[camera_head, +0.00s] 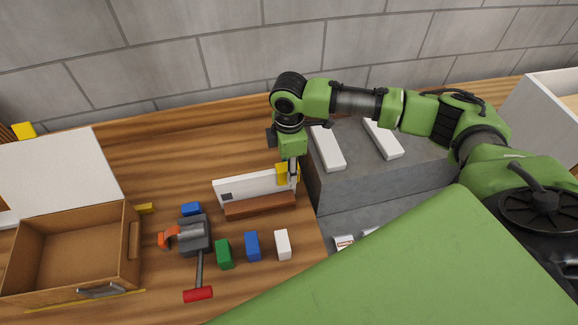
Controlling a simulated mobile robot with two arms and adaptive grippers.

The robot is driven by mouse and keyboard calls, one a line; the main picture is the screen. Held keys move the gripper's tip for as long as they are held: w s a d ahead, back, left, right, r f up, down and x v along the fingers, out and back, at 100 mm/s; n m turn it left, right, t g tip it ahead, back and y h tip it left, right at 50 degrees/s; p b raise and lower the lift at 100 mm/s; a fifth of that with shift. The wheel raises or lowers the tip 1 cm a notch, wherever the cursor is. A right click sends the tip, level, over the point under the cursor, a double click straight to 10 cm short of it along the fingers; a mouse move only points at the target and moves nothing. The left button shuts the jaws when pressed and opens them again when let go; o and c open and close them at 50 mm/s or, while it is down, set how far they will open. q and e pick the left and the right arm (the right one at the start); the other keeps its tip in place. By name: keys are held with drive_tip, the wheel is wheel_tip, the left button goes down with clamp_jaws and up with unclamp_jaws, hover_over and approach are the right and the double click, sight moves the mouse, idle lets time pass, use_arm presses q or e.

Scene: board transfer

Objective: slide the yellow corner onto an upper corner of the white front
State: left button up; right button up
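The white front (245,186) stands upright in a brown wooden holder (262,206) near the middle of the table. It has a small dark patch at its left end. A yellow corner (281,175) is at the front's upper right corner, overlapping it in the camera_head view. I cannot tell whether it is fully seated. My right gripper (293,175) points down at this yellow corner and appears shut on it. Its finger hides part of the yellow piece. My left gripper is not in view.
A grey block (375,185) bearing two white bars stands close right of my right gripper. An open wooden box (70,255) with a white panel (60,170) is at left. Coloured blocks, a small clamp and a red-ended tool (198,294) lie in front.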

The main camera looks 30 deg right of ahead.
idle(0.3)
drive_tip(key=shift+r, duration=0.25)
wheel_tip(320, 180, up, 12)
drive_tip(key=shift+f, duration=0.25)
idle(0.4)
